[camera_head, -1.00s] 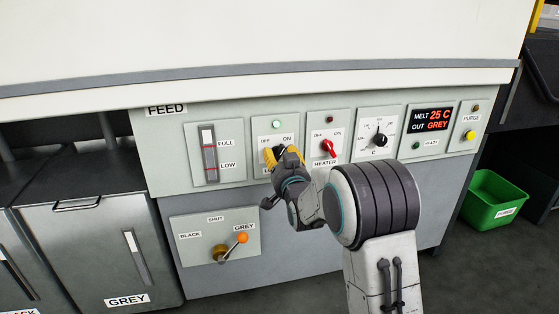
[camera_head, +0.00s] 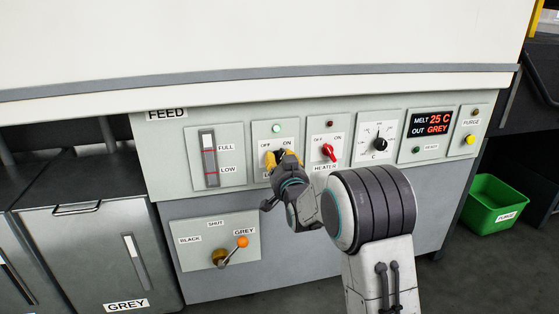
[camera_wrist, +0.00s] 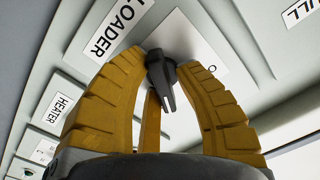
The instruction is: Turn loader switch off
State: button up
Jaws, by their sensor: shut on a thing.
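The black loader switch (camera_head: 281,153) sits on the feed panel, under a pale green lamp (camera_head: 276,129), with OFF to its upper left and ON to its upper right. My gripper (camera_head: 283,159) is at the switch and covers much of it and the label below. In the wrist view, the yellow fingers of my gripper (camera_wrist: 162,70) are shut around the black knob (camera_wrist: 163,78) beside the LOADER label (camera_wrist: 113,30). The knob's narrow end points down in that view. Which panel mark it lines up with is hard to tell.
The red heater switch (camera_head: 328,151) is close on the right, then the temperature dial (camera_head: 380,145) and display (camera_head: 431,123). A level gauge (camera_head: 209,159) is on the left. The orange-tipped lever (camera_head: 242,242) sits lower left. A green bin (camera_head: 494,203) stands at right.

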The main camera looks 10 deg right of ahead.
jog(key=shift+d, duration=0.1)
grip_shut()
jog(key=n, duration=0.5)
jog(key=shift+r+n, duration=0.2)
jog(key=shift+n, duration=0.2)
jog(key=n, duration=0.6)
jog(key=shift+r, duration=0.3)
dwell(0.4)
jog(key=shift+o, duration=2)
grip_release()
jog(key=o, duration=0.4)
jog(key=shift+f, duration=0.15)
jog(key=shift+c, duration=0.2)
